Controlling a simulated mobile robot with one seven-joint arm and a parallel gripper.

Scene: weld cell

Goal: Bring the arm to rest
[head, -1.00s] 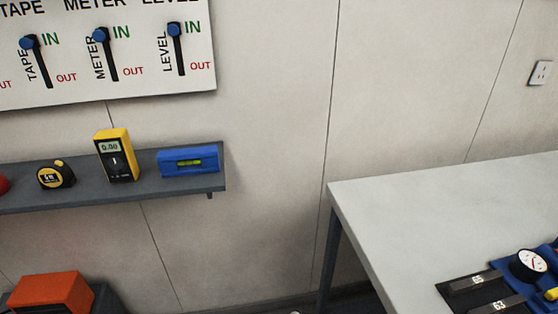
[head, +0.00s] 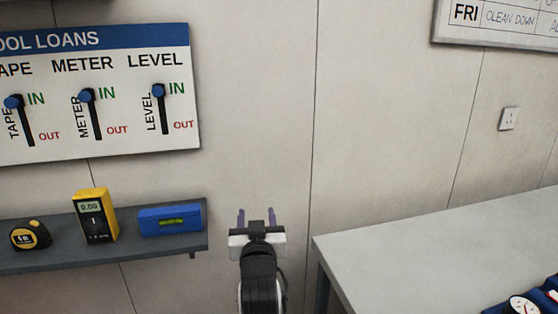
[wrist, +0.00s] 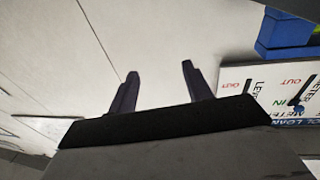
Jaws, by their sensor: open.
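My gripper (head: 256,218) is in the lower middle of the head view, in front of the bare wall between the shelf and the table. Its two purple fingers point up and stand apart with nothing between them. In the wrist view, my gripper (wrist: 158,80) is also open and empty, with pale wall panel behind it.
A shelf (head: 150,249) at left holds a tape measure (head: 30,235), a yellow meter (head: 95,216) and a blue level (head: 170,220). The tool loans board (head: 100,100) hangs above. A grey table (head: 440,255) stands at right. A wall socket (head: 509,119) is above it.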

